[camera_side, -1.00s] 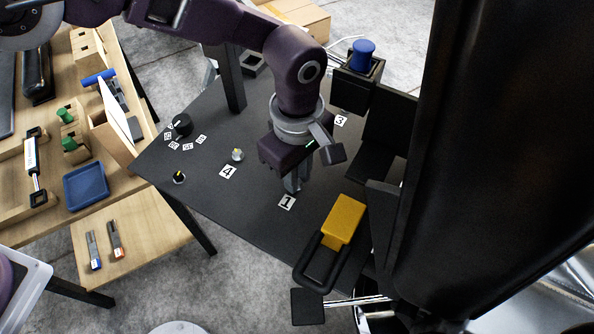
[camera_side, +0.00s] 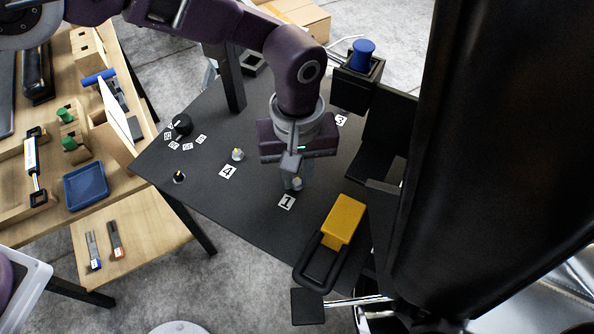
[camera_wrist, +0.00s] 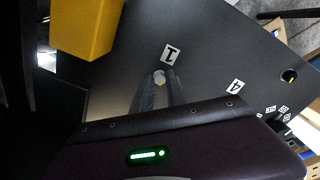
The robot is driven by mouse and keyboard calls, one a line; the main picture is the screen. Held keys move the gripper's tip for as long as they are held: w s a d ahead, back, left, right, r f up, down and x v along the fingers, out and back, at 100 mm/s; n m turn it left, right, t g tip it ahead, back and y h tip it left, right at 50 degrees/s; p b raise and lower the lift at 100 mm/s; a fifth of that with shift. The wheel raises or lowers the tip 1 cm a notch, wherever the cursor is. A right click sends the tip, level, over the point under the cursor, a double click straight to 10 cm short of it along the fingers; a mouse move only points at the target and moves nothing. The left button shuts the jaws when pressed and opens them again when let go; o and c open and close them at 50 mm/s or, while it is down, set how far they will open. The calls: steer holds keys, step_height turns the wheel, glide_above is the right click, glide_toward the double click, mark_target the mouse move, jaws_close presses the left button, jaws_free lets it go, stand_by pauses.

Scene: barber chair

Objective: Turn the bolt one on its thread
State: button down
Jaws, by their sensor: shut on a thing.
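Bolt one (camera_side: 297,183) stands on the dark panel (camera_side: 240,215) just above the label "1" (camera_side: 287,202). My gripper (camera_side: 292,184) points down at the bolt. In the wrist view its fingers (camera_wrist: 158,92) are shut on the bolt head, one on each side. The bolt's thread is hidden from view.
A yellow block with a black loop handle (camera_side: 343,220) lies right of the bolt, close to my gripper. Another bolt (camera_side: 238,155) stands by label "4" (camera_side: 228,171). A black dial (camera_side: 182,125) and a small knob (camera_side: 179,177) are at left. The chair's black padding (camera_side: 480,150) rises at right.

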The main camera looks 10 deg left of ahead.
steer(key=m, duration=0.5)
steer(key=shift+m, duration=0.3)
steer(key=m, duration=0.4)
steer(key=shift+m, duration=0.3)
steer(key=m, duration=1.4)
steer(key=shift+m, duration=0.3)
steer(key=m, duration=0.9)
steer(key=shift+m, duration=2.9)
